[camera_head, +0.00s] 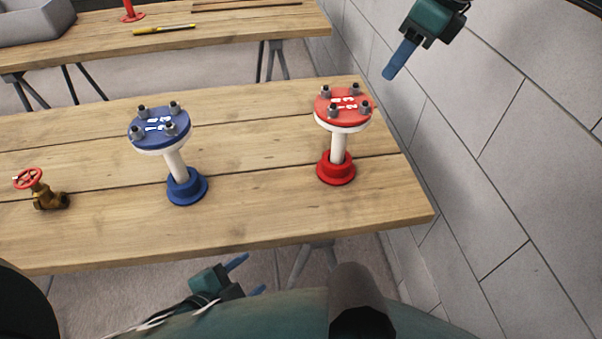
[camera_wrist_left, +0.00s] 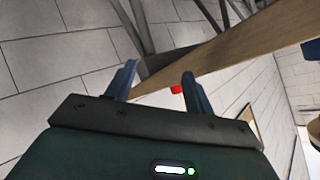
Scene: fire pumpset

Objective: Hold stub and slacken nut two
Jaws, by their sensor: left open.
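A blue flanged stub (camera_head: 161,128) with a white pipe stands upright on the wooden bench, in a blue base ring (camera_head: 187,187). A red flanged stub (camera_head: 343,107) stands to its right in a red base ring (camera_head: 336,169). Each flange carries several grey nuts and white numbers, too small to read surely. My left gripper (camera_head: 250,273) is open and empty, in front of and below the bench's front edge; its spread fingers also show in the left wrist view (camera_wrist_left: 158,88). My right gripper (camera_head: 395,66) is at the upper right, apart from the red stub; its fingers overlap in view.
A brass valve with a red handwheel (camera_head: 28,178) lies at the bench's left. The bench (camera_head: 265,180) is clear between the stubs. A second bench (camera_head: 200,38) behind holds a grey bin (camera_head: 35,22) and a yellow tool (camera_head: 164,29). A block wall (camera_head: 500,150) runs along the right.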

